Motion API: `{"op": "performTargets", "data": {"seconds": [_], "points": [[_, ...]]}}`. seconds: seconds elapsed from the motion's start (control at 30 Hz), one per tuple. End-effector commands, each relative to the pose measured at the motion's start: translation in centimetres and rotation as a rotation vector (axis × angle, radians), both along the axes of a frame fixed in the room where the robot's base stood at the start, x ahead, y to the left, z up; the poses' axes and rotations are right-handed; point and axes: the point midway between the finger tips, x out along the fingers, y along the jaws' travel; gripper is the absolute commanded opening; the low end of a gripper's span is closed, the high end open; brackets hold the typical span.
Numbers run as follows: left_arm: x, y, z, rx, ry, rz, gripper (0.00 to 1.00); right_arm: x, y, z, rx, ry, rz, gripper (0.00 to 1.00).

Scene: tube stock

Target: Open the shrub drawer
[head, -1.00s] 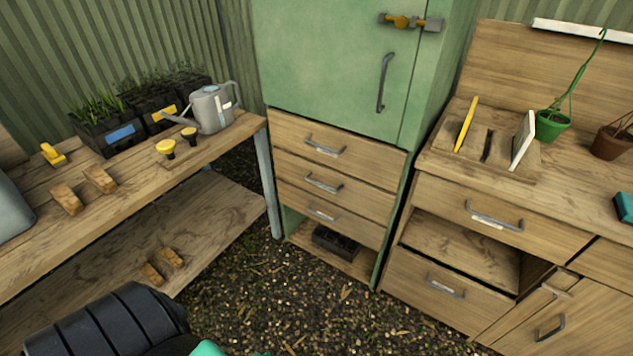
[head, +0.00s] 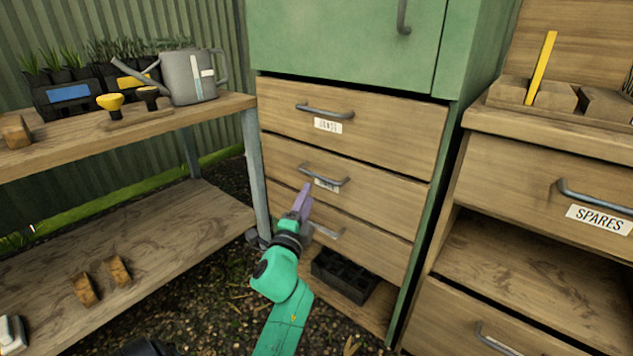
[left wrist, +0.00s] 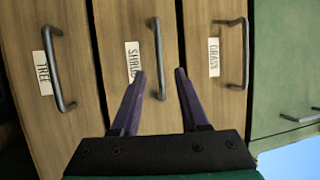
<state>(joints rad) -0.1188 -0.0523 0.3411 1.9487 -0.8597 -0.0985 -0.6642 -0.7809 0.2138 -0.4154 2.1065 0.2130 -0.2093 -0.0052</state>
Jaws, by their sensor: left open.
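The shrub drawer (head: 385,195) is the middle of three wooden drawers under the green cabinet, and it is shut. Its grey bar handle (head: 325,180) and its label, partly covered by my gripper, show in the head view. In the left wrist view the label reads SHRUB (left wrist: 133,62), beside the handle (left wrist: 158,50). My left gripper (head: 306,188) is open and empty in front of this drawer. In the left wrist view its purple fingers (left wrist: 160,72) lie on either side of the handle; I cannot tell how far off it is. My right gripper is not in view.
The GRASS drawer (head: 390,135) is above, the TREE drawer (left wrist: 50,100) below, both shut. A black tray (head: 342,275) sits under them. The wooden bench (head: 130,128) stands left with a watering can (head: 190,78). A SPARES drawer (head: 540,190) is at right.

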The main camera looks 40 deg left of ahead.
Motion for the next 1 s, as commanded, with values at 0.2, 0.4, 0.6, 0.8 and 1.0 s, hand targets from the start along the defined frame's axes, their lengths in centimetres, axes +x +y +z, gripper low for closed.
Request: {"op": "performTargets", "data": {"seconds": [0.2,0.4,0.6,0.8,1.0], "points": [[5.3,2.4,1.0,0.001,-0.003,-0.001,0.45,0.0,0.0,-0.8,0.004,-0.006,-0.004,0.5],[7.8,3.5,1.4,-0.002,0.0,0.0,0.45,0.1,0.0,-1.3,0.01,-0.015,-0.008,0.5],[8.1,3.6,1.5,-0.003,0.001,-0.002,0.45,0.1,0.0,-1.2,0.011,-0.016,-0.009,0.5],[8.1,3.6,1.5,-0.003,0.001,-0.002,0.0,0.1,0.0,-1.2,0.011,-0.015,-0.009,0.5],[8.1,3.6,1.5,-0.004,0.0,-0.002,0.0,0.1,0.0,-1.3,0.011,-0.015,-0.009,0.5]]}}
